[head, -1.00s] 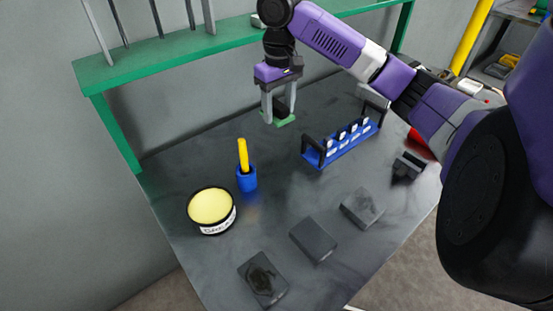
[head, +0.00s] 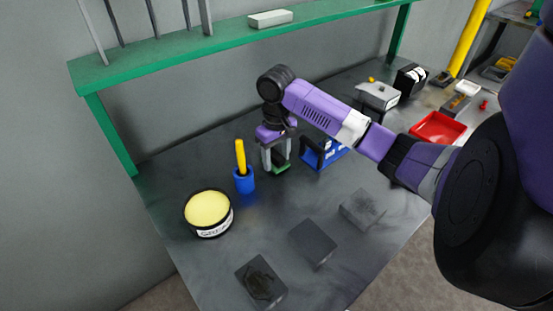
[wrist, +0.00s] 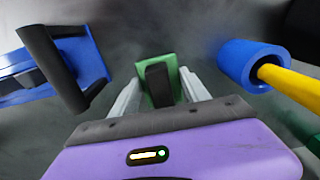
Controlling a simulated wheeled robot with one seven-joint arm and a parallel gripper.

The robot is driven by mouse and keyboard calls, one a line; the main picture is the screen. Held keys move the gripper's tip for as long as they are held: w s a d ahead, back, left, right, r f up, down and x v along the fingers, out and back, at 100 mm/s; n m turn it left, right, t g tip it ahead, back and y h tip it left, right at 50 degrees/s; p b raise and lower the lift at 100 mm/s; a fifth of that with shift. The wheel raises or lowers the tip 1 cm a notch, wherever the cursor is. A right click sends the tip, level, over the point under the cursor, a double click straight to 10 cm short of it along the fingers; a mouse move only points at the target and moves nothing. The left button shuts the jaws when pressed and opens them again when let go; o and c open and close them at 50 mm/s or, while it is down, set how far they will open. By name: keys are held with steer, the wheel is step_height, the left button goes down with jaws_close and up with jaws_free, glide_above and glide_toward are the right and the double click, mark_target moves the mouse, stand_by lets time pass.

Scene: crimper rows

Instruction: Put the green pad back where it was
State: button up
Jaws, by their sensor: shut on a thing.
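My gripper (head: 277,163) is shut on the green pad (head: 281,169) by its black upright grip. It is low over the dark table, between the blue cup and the blue rack. In the wrist view the pad (wrist: 150,60) shows flat behind the black grip, with the pale fingers on both sides. I cannot tell whether the pad touches the table. Three dark grey blocks lie at the front of the table: a near one with a dark stain (head: 262,282), a plain middle one (head: 313,243) and a mottled far one (head: 362,208).
A blue cup (head: 244,182) with a yellow stick stands just left of my gripper. A yellow-topped tin (head: 208,210) stands farther left. The blue rack (head: 325,158) is close on the right, partly behind my arm. A red tray (head: 438,128) lies farther right. A green shelf runs behind.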

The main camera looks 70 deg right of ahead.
mark_target(277, 155)
steer(key=shift+f, duration=0.35)
steer(key=shift+f, duration=0.1)
steer(key=o, duration=1.5)
steer(key=shift+c, duration=0.2)
step_height(277, 155, up, 12)
steer(key=shift+p, duration=0.35)
steer(key=shift+s, duration=0.1)
